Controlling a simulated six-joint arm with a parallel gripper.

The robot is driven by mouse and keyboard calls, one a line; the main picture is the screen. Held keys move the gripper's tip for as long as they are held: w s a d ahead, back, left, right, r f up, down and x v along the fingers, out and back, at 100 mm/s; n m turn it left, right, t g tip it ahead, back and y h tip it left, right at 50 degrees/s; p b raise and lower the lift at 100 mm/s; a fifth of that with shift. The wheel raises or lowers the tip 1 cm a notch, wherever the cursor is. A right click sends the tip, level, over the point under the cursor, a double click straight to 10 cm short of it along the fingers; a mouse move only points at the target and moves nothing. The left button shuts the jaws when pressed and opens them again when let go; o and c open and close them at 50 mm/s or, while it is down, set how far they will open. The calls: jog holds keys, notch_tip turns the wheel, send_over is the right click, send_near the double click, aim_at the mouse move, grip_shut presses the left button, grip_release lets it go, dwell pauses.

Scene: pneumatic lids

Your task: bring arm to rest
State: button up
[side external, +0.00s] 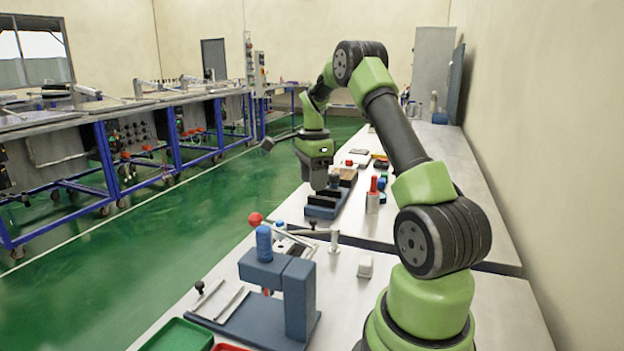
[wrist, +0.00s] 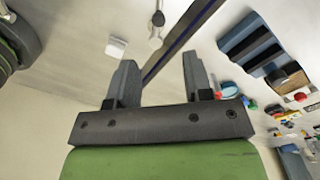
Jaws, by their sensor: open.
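My gripper (side external: 318,181) hangs from the green and black arm above the bench, near a blue slotted block in the side external view. In the wrist view, its two grey fingers (wrist: 158,80) stand well apart with nothing between them. The gap between two table sections runs behind them. In the side external view the fingers are small and hard to make out. The arm is bent, with its elbow raised high over the bench.
A blue slotted block (side external: 322,211) and a red-topped cylinder (side external: 373,197) stand on the far table. A blue press (side external: 298,290), a small white block (side external: 365,266) and a green tray (side external: 178,336) are on the near table. A wall bounds the right side.

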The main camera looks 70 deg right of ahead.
jog(key=w+a+r+n+t, duration=0.1)
jog(key=a+r+n+t, duration=0.1)
jog(key=a+r+n, duration=0.55)
jog(key=a+r+n+t, duration=0.1)
jog(key=a+r+n, duration=0.3)
jog(key=a, duration=0.6)
jog(key=s+a+r+n+t+y, duration=0.2)
jog(key=s+a+n+t, duration=0.2)
jog(key=s+a+n, duration=0.7)
jog(key=s+a, duration=0.1)
jog(key=a, duration=0.2)
jog(key=shift+a+n, duration=0.25)
jog(key=shift+n, duration=0.1)
